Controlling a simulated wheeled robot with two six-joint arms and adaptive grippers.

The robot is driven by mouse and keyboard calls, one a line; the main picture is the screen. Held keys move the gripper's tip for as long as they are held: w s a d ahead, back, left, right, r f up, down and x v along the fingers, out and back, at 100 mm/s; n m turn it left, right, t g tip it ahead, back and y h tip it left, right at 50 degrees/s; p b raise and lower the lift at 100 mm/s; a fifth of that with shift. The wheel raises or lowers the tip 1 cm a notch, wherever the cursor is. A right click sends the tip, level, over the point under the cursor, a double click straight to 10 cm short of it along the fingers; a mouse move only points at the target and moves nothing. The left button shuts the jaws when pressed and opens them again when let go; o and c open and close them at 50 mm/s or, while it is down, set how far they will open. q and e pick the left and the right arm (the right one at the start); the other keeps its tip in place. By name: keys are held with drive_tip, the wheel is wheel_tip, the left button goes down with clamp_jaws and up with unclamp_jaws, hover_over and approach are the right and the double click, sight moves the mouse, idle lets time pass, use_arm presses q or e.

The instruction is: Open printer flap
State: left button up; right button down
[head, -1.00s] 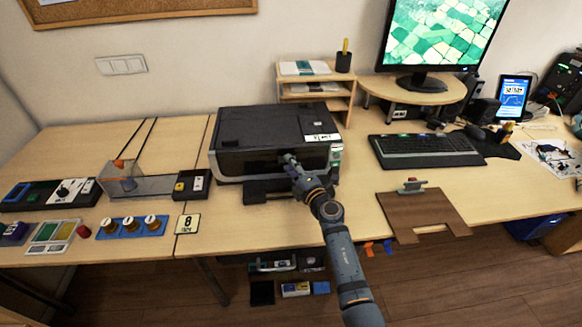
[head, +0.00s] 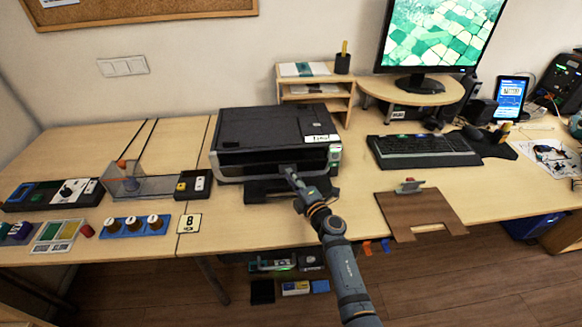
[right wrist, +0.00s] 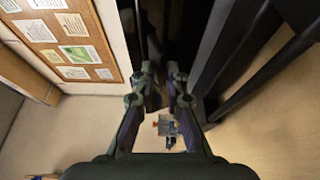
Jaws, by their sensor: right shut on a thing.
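The black printer (head: 262,124) stands on the table in the middle of the head view, with its top lid down. Its front flap is a dark panel across the front, partly behind my right gripper (head: 286,170). A dark band now shows on the front above the gripper, and the flap looks tilted outward; its exact angle is hard to tell. My right gripper is shut on the flap's edge. In the right wrist view, the fingers (right wrist: 160,88) are close together against dark printer parts. What lies between the fingertips is hard to see. My left gripper is not in view.
A wooden clipboard (head: 424,214) and a keyboard (head: 422,150) lie to the right. A wooden shelf (head: 316,104) stands behind. Table in front of the printer is mostly clear.

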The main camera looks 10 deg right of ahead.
drive_tip(key=shift+s+f, duration=0.4)
drive_tip(key=shift+f, duration=0.45)
drive_tip(key=c, duration=1.7)
unclamp_jaws()
drive_tip(key=shift+o, duration=1.2)
drive_tip(key=shift+w+f, duration=0.1)
drive_tip(key=shift+w, duration=0.2)
